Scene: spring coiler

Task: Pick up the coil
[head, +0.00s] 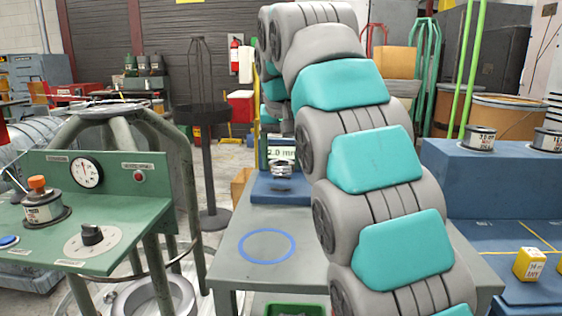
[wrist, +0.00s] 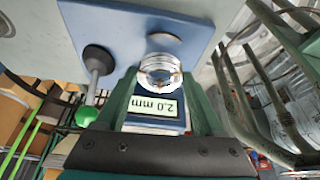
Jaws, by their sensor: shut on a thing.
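The coil (wrist: 160,72) is a small shiny metal ring of wire, between the tips of my gripper (wrist: 161,80) in the wrist view. The two dark green fingers are shut on its sides. In the head view the coil (head: 282,167) shows in front of a display reading 2.0 mm (head: 283,153), over a blue base (head: 283,190). My gripper is mostly hidden behind my arm there. A round metal disc (wrist: 163,41) lies on the blue plate (wrist: 115,22) beyond the coil. I cannot tell whether the coil touches the base.
The grey table (head: 225,250) bears a flat blue ring mark (head: 267,246) on clear surface. A green control panel (head: 130,210) with a gauge and knob stands at left. Blue steps (head: 500,185) stand at right.

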